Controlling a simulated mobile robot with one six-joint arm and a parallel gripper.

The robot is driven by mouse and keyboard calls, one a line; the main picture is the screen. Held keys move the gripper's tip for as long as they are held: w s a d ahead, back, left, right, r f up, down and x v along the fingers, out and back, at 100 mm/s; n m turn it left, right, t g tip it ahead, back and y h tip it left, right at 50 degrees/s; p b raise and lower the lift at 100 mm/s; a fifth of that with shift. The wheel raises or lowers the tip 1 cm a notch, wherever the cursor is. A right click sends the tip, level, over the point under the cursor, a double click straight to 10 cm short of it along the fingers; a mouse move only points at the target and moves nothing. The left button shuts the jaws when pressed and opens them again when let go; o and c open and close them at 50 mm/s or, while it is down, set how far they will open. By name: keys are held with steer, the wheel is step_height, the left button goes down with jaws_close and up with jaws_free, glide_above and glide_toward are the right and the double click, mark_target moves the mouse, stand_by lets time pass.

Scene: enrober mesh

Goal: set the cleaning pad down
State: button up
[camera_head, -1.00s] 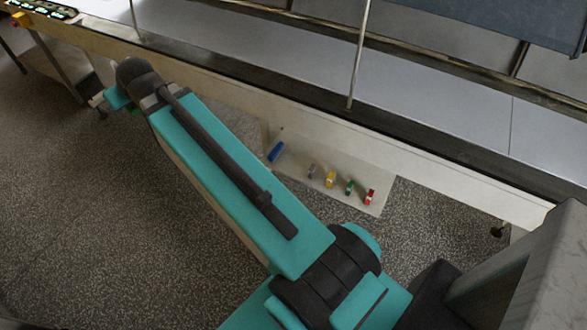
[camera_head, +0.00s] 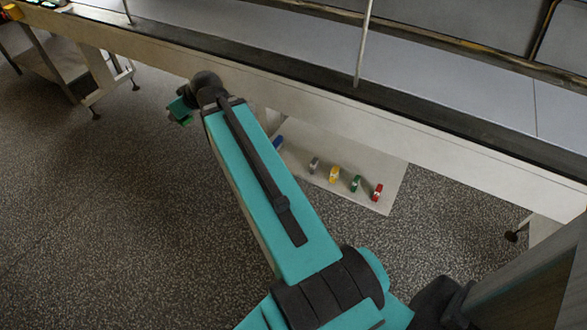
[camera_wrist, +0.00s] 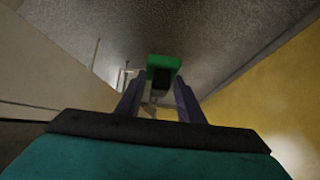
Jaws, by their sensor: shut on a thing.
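The cleaning pad appears to be the green block (camera_wrist: 163,63) in the wrist view. My gripper (camera_wrist: 158,88) has its two dark fingers closed on it, one on each side. In the head view a bit of green (camera_head: 184,121) shows at the far end of my arm, beside the conveyor frame; the fingers there are mostly hidden by the wrist. The pad is held off any surface, as far as I can see.
A long conveyor (camera_head: 440,110) with a pale side rail runs across the top. Under it a light board (camera_head: 372,201) carries several small coloured items, including a yellow one (camera_head: 334,174) and a red one (camera_head: 377,192). Speckled floor lies open at left.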

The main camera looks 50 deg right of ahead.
steer(key=s+d+f+b, duration=0.3)
steer(key=d+f+b, duration=0.3)
steer(key=f, duration=0.3)
steer(key=s+d+f+n+b, duration=0.1)
steer(key=s+d+f+b, duration=0.2)
steer(key=d+f+b, duration=0.3)
steer(key=s+d+f+y+b, duration=0.1)
steer(key=s+d+f+b, duration=0.3)
steer(key=f+b, duration=0.6)
step_height(320, 180, down, 4)
steer(key=shift+d+r+n+b, duration=0.1)
steer(key=shift+d+n+b, duration=0.2)
steer(key=shift+d, duration=0.9)
steer(key=s+d+b, duration=0.1)
steer(key=s+d, duration=0.1)
steer(key=d, duration=0.2)
steer(key=s+d+f+b, duration=0.1)
steer(key=s+d, duration=0.2)
steer(key=d, duration=0.2)
steer(key=s+d, duration=0.2)
steer(key=d, duration=0.3)
steer(key=shift+s+d+f+b, duration=0.1)
steer(key=shift+s+f+b, duration=0.15)
steer(key=shift+b, duration=0.15)
steer(key=shift+f+b, duration=0.7)
steer(key=shift+f, duration=1.05)
steer(key=shift+f, duration=0.15)
steer(key=o, duration=1.1)
